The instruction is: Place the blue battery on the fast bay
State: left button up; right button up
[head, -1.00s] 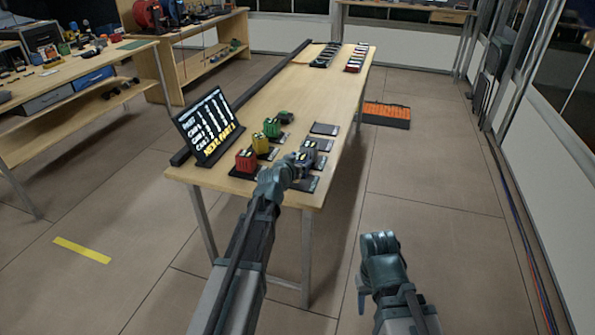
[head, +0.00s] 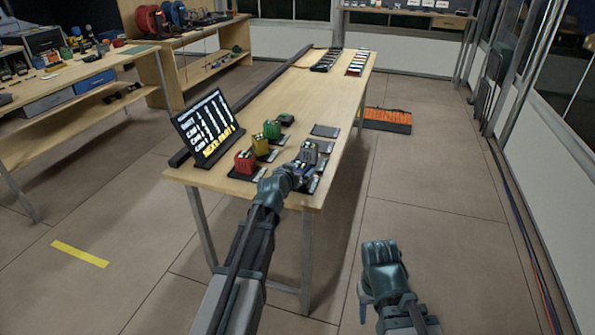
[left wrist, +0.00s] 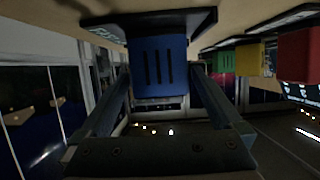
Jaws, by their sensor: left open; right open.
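The blue battery (left wrist: 158,65) fills the middle of the left wrist view, which appears upside down. It is against a dark bay plate (left wrist: 185,22) with light lettering that I cannot read surely. My left gripper (left wrist: 158,108) is open, with one finger on each side of the battery. In the head view the left gripper (head: 297,171) is at the table's near right corner, partly hiding the battery and bays there. My right gripper (head: 381,262) is apart from the table, over the floor.
Red (head: 245,161), yellow (head: 260,145) and green (head: 272,129) batteries stand in a row left of my left gripper. An empty-looking dark plate (head: 325,130) lies farther back. The table's middle (head: 315,95) is clear.

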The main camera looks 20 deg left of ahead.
pick_arm(q)
jog(key=shift+r, duration=0.1)
jog(key=shift+s+r, duration=0.1)
jog(key=shift+r, duration=0.05)
jog(key=p+v, duration=0.4)
jog(key=v, duration=0.7)
jog(key=shift+s+p, duration=0.35)
jog(key=shift+p, duration=0.05)
jog(key=shift+r, duration=0.1)
jog(key=s+d+f+m+g+h, duration=0.2)
jog(key=s+d+f+g, duration=0.3)
jog(key=d, duration=0.5)
jog(key=s+d+f+g+y, duration=0.2)
jog(key=s+d+f+g, duration=0.1)
jog(key=s, duration=0.6)
jog(key=s+d+f+m+g+y, duration=0.1)
jog(key=s+d+f+g, duration=0.3)
jog(key=s, duration=0.6)
jog(key=shift+d+f+g+y, duration=0.2)
jog(key=shift+f+g+y, duration=0.2)
jog(key=shift+f+g, duration=0.45)
